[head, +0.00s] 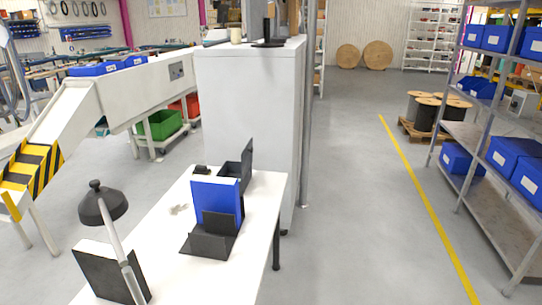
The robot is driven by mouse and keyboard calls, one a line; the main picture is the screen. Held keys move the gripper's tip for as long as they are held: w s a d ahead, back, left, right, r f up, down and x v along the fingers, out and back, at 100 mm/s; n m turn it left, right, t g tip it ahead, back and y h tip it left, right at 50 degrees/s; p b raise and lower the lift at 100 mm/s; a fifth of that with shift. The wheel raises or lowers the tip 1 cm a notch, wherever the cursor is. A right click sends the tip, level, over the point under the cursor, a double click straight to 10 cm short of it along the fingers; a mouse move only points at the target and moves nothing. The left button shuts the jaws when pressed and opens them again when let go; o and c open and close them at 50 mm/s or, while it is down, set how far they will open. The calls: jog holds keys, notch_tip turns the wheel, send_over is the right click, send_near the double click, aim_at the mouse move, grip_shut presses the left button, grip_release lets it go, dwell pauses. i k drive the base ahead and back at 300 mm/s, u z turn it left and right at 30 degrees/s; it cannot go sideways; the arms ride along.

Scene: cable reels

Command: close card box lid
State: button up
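A small dark grey box (229,174), which looks like the card box, stands on the white table behind a blue upright item. Its lid (247,160) appears to stand up, open, at the right side. The blue item hides part of the box's front, so its contents cannot be seen. My gripper is not in view.
The white table (178,250) also holds the blue item (208,193) in a dark stand (208,243), a small black object (202,170) and a dark-shaded lamp (103,207). A tall grey cabinet (245,110) stands behind. Open floor (365,220) lies right, before shelves (480,130).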

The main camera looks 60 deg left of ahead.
aim_at(246, 154)
jog(key=i, duration=0.15)
jog(key=u, duration=2.05)
jog(key=k, duration=0.5)
jog(key=z, duration=1.15)
jog(key=i, duration=2.2)
jog(key=u, duration=2.3)
